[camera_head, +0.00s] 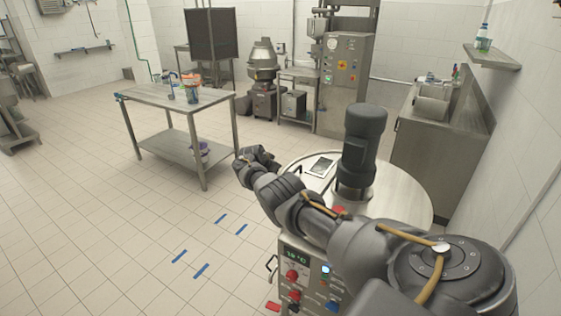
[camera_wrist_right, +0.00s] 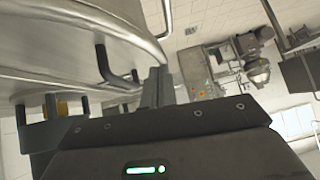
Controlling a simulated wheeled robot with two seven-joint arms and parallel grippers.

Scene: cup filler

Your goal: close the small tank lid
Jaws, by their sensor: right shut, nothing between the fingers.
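A round steel tank (camera_head: 405,190) stands at the front right in the head view, with a dark motor (camera_head: 365,140) upright on its top. A small pale rectangular hatch (camera_head: 321,167) with a dark edge shows left of the motor; I cannot tell if its lid is open or shut. My right gripper (camera_head: 254,156) is at the tank's left side, apart from the hatch. In the right wrist view its fingers (camera_wrist_right: 158,84) are together and empty, near a black bent handle (camera_wrist_right: 108,66) beside the tank's curved metal wall (camera_wrist_right: 60,50). My left gripper is out of view.
A control panel (camera_head: 309,277) with knobs and a display is on the tank's front. A steel table (camera_head: 165,98) with containers stands at the left. A steel counter (camera_head: 437,130) stands behind right of the tank. The tiled floor between table and tank is clear, with blue marks.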

